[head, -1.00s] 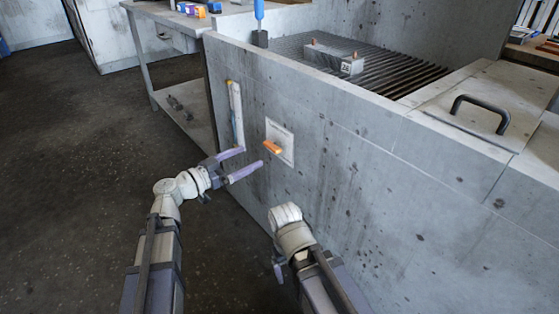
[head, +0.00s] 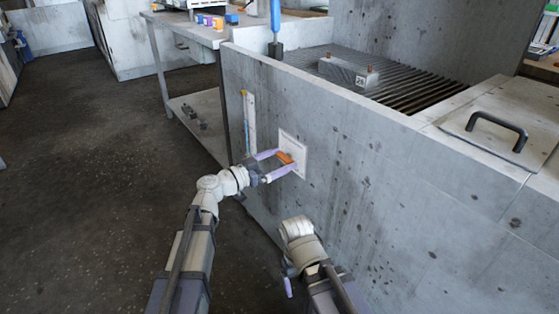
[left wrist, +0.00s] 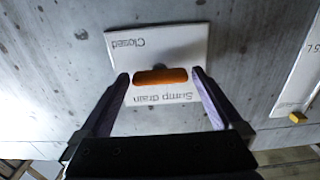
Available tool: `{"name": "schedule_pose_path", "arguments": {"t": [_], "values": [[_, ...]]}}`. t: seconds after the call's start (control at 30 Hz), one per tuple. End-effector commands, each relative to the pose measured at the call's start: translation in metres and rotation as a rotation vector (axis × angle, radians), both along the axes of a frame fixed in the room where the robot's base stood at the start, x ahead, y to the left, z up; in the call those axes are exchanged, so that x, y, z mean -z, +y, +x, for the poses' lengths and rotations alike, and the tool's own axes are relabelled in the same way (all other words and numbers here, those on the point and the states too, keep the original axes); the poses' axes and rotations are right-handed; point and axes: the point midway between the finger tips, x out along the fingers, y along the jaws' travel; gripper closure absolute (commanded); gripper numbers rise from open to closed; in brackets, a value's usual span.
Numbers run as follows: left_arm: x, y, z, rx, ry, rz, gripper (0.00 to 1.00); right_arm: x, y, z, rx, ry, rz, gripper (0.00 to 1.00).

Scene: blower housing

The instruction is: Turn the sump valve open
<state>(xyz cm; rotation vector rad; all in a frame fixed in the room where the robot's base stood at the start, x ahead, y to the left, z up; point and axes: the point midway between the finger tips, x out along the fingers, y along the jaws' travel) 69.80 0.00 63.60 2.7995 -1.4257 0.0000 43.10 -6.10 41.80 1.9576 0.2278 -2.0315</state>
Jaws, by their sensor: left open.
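The sump valve is an orange handle (head: 285,157) on a white plate (head: 297,146) fixed to the concrete wall. In the left wrist view the orange handle (left wrist: 161,76) lies crosswise in the picture, and the plate (left wrist: 180,42) shows "Closed" and "Sump drain" upside down. My left gripper (head: 281,162) is open at the handle, one purple finger on each side. In the left wrist view the fingers (left wrist: 161,80) stand beside the handle's two ends, with small gaps. My right arm hangs in front of the wall; its gripper (head: 288,283) is mostly hidden and its jaws are unclear.
A white gauge strip with a yellow marker (head: 249,118) is on the wall left of the plate. Above the wall are a grating (head: 415,92), a block marked 2a (head: 347,72) and a lid with a black handle (head: 497,124). A workbench (head: 190,28) stands at the back left.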

Motion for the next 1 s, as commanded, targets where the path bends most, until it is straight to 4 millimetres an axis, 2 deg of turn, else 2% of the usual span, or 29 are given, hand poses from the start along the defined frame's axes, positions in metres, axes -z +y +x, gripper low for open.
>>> {"name": "schedule_pose_path", "arguments": {"t": [0.17,0.77,1.0], "values": [[0.0000,0.0000,-0.0003,0.000,0.000,0.000,0.01,0.0000,0.0000,0.0000,0.000,0.000,0.000,0.18],[0.0000,0.0003,-0.0005,0.001,0.000,0.000,0.69,0.0000,0.0000,0.0000,0.000,0.000,0.000,0.18],[0.0000,0.0003,-0.0004,0.001,0.017,-0.012,0.71,0.0000,0.0000,0.0000,0.000,0.000,0.000,0.18]]}}
